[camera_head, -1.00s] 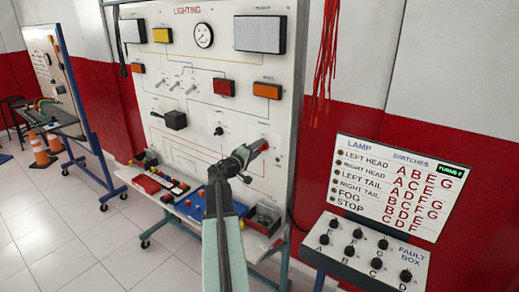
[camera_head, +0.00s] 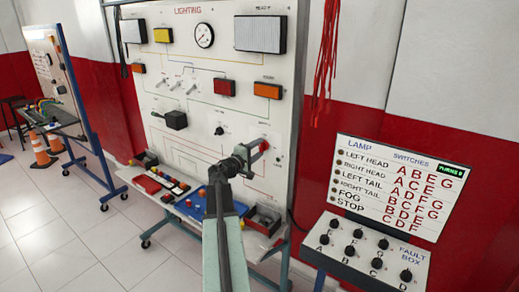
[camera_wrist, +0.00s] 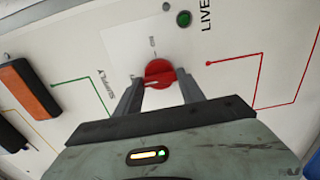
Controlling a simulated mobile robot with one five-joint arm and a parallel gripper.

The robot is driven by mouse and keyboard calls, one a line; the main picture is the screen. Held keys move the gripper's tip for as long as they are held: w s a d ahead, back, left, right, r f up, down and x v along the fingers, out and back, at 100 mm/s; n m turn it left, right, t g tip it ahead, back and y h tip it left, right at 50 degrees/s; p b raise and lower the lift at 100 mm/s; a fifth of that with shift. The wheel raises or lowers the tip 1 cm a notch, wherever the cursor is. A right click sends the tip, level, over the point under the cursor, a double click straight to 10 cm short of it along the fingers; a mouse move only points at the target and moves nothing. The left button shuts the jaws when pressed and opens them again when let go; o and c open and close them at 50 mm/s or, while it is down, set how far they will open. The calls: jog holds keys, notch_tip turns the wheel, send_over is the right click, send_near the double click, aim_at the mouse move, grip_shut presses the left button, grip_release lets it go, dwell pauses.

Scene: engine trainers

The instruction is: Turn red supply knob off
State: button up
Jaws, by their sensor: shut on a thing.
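The red supply knob (camera_wrist: 159,73) is on the white lighting panel, beside the printed word SUPPLY in the wrist view. My gripper (camera_wrist: 158,88) has one finger on each side of the knob and is shut on it. In the head view my gripper (camera_head: 254,150) reaches the lower right of the lighting panel (camera_head: 200,130), and a bit of red shows at its tip. A round green LIVE lamp (camera_wrist: 184,18) sits near the knob; I cannot tell if it is lit.
An orange lamp (camera_wrist: 29,88) is on the panel left of my gripper in the wrist view. A fault box (camera_head: 367,255) with several black knobs stands at the lower right, below a lamp chart (camera_head: 388,190). A shelf with parts (camera_head: 187,207) runs under the panel. Red leads (camera_head: 325,50) hang at right.

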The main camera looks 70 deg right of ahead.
jog(key=shift+a+f, duration=0.1)
jog(key=o, duration=1.4)
jog(key=shift+w, duration=0.1)
jog(key=shift+c, duration=0.2)
jog(key=v, duration=0.7)
jog(key=shift+a, duration=0.35)
jog(key=shift+w, duration=0.1)
